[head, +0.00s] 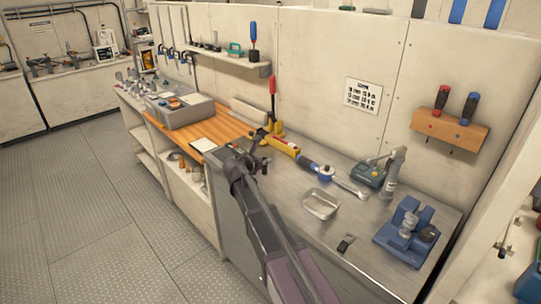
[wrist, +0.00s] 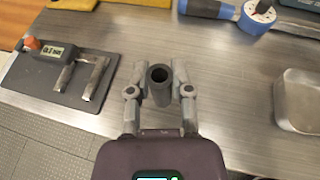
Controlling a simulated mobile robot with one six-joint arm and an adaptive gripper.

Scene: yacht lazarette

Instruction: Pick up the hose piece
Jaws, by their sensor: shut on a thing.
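The hose piece (wrist: 160,94) is a short dark grey tube with an open round end facing the wrist camera. My gripper (wrist: 160,78) is shut on it, with one finger on each side, in the wrist view. In the head view my gripper (head: 247,163) is over the grey metal worktop, near its front edge and the wooden section. The hose piece cannot be told apart from the dark gripper there. Whether its lower end touches the worktop cannot be told.
A metal tray (head: 321,204) lies to the right. A blue-handled tool (head: 318,169) and a yellow tool (head: 283,145) lie behind. A dark board with a small display (wrist: 57,75) lies left in the wrist view. A blue fixture (head: 405,237) stands at the right.

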